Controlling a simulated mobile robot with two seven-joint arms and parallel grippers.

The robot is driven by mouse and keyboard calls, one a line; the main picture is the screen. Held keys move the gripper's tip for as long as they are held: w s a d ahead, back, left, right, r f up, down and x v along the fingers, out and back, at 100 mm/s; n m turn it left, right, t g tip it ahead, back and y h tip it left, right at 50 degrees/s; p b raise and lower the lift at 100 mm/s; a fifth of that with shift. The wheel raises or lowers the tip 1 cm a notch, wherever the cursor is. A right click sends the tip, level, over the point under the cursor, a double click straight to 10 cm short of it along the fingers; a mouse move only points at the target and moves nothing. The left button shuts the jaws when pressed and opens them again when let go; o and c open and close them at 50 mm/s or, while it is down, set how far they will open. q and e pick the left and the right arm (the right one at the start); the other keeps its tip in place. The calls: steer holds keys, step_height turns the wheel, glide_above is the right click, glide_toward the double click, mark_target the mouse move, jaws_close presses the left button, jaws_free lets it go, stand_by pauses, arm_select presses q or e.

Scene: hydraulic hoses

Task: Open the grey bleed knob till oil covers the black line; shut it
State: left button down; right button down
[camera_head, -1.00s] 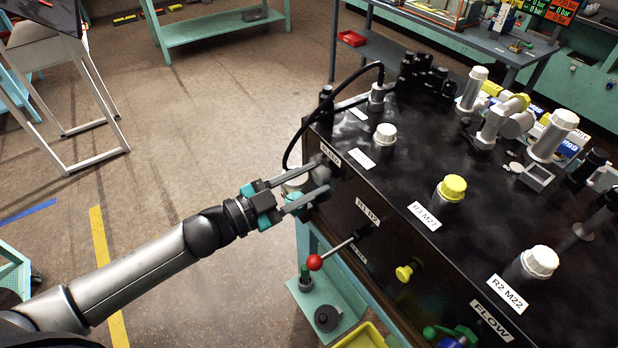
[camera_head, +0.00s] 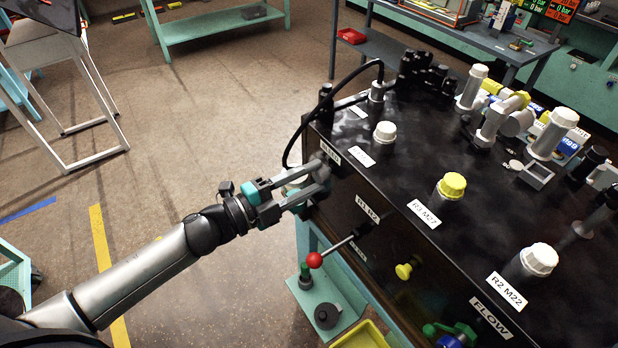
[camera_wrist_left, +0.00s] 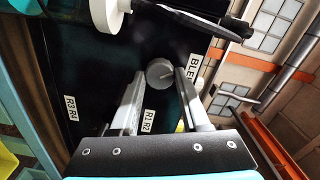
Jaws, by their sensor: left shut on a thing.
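The grey bleed knob (camera_wrist_left: 160,73) is on the dark side panel of the black bench, beside a white label (camera_wrist_left: 193,68) reading "BLE…". My left gripper (camera_wrist_left: 161,82) is shut on it, one finger on each side. In the head view the left gripper (camera_head: 319,182) is at the bench's near left corner, and its fingers mostly hide the knob. A pale round part (camera_head: 291,187) shows partly behind the fingers. I cannot make out any oil or black line. My right gripper is out of view.
White and yellow caps (camera_head: 452,186) stand on the bench top.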

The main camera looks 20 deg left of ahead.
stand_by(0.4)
arm_select(q)
steer(key=shift+c, duration=1.9)
jaws_free()
steer(key=shift+s+a+f, duration=0.1)
steer(key=shift+s+a, duration=0.3)
steer(key=shift+s, duration=0.1)
steer(key=b+v, duration=0.1)
steer(key=v, duration=1.3)
steer(key=shift+b, duration=0.4)
